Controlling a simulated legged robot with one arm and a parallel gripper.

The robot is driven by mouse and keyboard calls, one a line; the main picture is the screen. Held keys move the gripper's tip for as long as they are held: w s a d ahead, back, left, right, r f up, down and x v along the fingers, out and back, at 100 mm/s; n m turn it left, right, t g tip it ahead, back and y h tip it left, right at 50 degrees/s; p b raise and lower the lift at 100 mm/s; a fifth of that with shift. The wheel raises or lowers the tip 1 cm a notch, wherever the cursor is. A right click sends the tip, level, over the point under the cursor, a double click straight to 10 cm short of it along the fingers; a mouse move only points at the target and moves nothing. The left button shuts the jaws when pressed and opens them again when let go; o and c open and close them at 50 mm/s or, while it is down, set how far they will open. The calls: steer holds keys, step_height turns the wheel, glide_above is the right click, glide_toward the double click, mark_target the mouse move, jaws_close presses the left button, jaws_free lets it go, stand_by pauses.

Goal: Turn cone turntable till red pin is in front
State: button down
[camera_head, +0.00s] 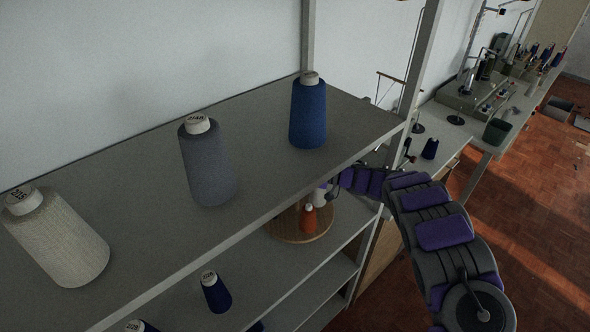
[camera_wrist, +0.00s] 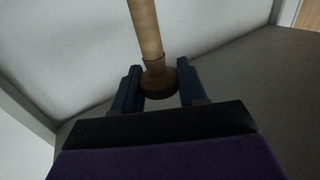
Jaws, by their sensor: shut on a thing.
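The round wooden turntable (camera_head: 287,232) sits on the shelf below the top one. The top shelf's front edge hides its back part. An orange cone (camera_head: 308,219) stands on it, with a white cone (camera_head: 319,197) beside it. I cannot make out a red pin in either view. In the head view my arm reaches in from the right to the turntable, and its end is largely hidden by the shelf edge. In the wrist view my gripper (camera_wrist: 158,68) is shut on a tan wooden post (camera_wrist: 146,30) with a wider round collar (camera_wrist: 158,82) between the fingers.
The top shelf (camera_head: 262,125) carries a cream cone (camera_head: 60,240), a grey cone (camera_head: 207,165) and a blue cone (camera_head: 308,115). A small navy cone (camera_head: 215,294) stands on the lower shelf, left of the turntable. A shelf upright (camera_head: 412,75) rises near my arm.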

steer(key=shift+w+d+r+n+g+y+b, duration=0.1)
steer(key=shift+n+g+y+b, duration=0.2)
steer(key=shift+n+g+b, duration=1.05)
steer(key=shift+g+p, duration=0.4)
steer(key=shift+g, duration=0.25)
steer(key=shift+r+n+g, duration=0.15)
steer(key=shift+n+g, duration=0.3)
steer(key=shift+g, duration=0.25)
steer(key=c, duration=1.1)
jaws_free()
steer(key=o, duration=0.3)
steer(key=shift+w, duration=0.15)
steer(key=shift+o, duration=0.5)
steer(key=shift+s, duration=0.2)
